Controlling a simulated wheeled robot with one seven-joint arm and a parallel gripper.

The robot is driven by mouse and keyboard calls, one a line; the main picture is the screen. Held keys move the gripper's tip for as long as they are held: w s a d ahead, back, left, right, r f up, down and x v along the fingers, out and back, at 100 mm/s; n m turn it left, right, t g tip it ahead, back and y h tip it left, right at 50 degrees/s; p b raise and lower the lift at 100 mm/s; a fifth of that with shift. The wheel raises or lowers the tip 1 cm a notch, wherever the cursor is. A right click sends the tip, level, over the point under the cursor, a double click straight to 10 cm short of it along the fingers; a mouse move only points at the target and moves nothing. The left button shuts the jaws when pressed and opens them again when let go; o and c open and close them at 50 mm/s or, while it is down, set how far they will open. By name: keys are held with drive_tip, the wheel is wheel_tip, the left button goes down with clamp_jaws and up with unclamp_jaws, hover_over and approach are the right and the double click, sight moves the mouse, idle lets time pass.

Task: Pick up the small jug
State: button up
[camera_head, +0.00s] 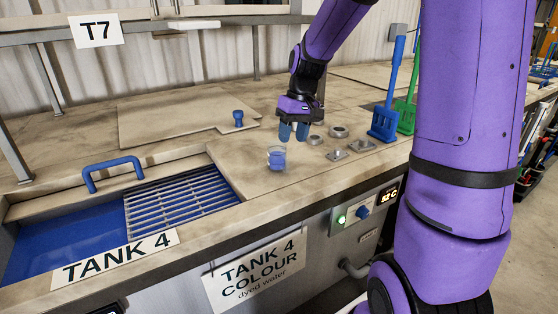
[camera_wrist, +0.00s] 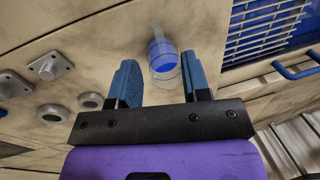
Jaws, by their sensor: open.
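The small jug (camera_head: 277,159) is a clear vessel with blue liquid in it. It stands upright on the stone-coloured worktop, to the right of the slatted rack. My gripper (camera_head: 293,132) is open and empty, with its blue fingers pointing down behind and slightly right of the jug in the head view. In the wrist view the jug (camera_wrist: 162,52) shows beyond the fingertips, between the two fingers and nearer the right one. I see no contact between the fingers and the jug.
Several metal fittings (camera_head: 338,132) sit on the worktop right of the jug. Blue and green paddles (camera_head: 383,122) stand behind them. A blue knob (camera_head: 238,117) sits behind.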

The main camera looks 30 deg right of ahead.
sight(287, 157)
drive_tip(key=shift+w+a+f, duration=0.1)
drive_tip(key=shift+a+f, duration=0.1)
drive_tip(key=shift+f, duration=1.05)
drive_tip(key=shift+w+a+f, duration=0.15)
drive_tip(key=shift+a+f, duration=0.1)
drive_tip(key=shift+f, duration=1.05)
drive_tip(key=shift+w+a+f, duration=0.1)
drive_tip(key=shift+a+f, duration=0.1)
drive_tip(key=shift+f, duration=1.05)
drive_tip(key=shift+c, duration=0.3)
clamp_jaws()
